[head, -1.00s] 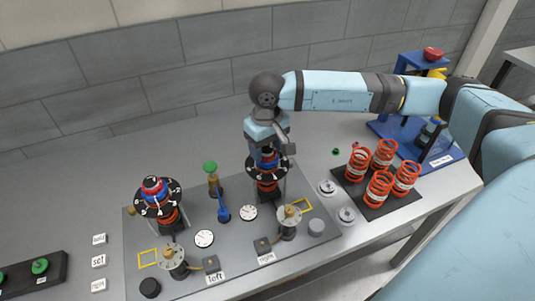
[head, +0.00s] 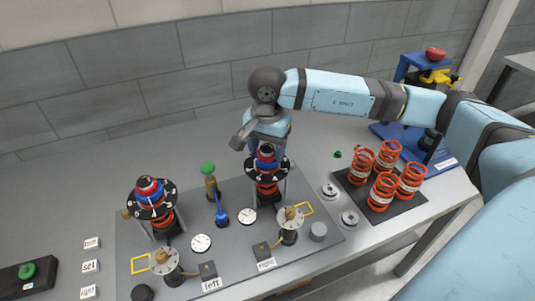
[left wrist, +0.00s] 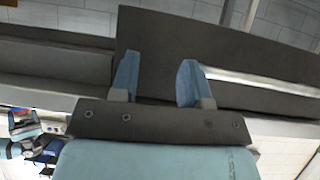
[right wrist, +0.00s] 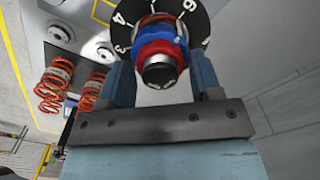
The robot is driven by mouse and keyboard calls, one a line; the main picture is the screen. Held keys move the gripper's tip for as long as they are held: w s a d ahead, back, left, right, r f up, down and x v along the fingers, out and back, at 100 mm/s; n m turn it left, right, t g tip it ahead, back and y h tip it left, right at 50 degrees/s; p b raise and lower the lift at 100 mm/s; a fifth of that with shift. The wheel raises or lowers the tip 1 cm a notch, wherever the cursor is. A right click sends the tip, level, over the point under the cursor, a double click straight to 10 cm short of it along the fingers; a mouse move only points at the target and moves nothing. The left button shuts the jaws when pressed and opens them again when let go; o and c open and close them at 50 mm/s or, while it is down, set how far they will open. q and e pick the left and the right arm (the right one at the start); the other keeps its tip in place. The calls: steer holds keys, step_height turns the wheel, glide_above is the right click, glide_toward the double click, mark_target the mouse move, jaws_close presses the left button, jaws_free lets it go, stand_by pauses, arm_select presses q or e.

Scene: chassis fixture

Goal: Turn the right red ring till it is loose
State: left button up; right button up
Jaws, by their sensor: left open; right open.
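In the head view this stack (head: 266,160) stands on the right spring unit, largely under my right gripper (head: 266,143). In the right wrist view, my right gripper (right wrist: 163,75) is open, with one finger on each side of the red ring. Contact cannot be told. My left gripper (left wrist: 157,75) is open and empty, away from the fixture.
The left unit with its red and blue rings (head: 149,188) stands on the grey plate (head: 235,265). A green-topped post (head: 208,169) and blue lever (head: 221,215) stand between the units. Several orange springs (head: 380,190) stand on a black mat at right.

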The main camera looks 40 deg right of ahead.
steer(key=m, duration=0.3)
steer(key=m+b, duration=0.1)
steer(key=m, duration=0.1)
steer(key=shift+f+m, duration=0.1)
steer(key=shift+m, duration=0.2)
steer(key=shift+m+b, duration=0.3)
steer(key=shift+m, duration=0.8)
